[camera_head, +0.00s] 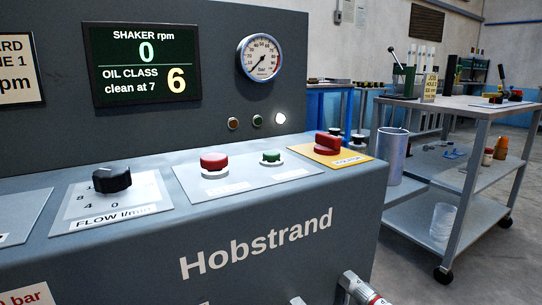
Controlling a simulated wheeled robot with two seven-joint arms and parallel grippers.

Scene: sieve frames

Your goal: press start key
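A green push button (271,157) stands on a pale plate (245,178) on the machine's sloping console; it looks like the start key, but its label is too faint to read. The display (140,62) above reads shaker rpm 0, oil class 6, clean at 7. Neither of my grippers is in view.
A black flow knob (112,180) sits left of the buttons. A dial gauge (260,57) is above. A metal trolley (470,110) stands right of the machine. Space above the console is clear.

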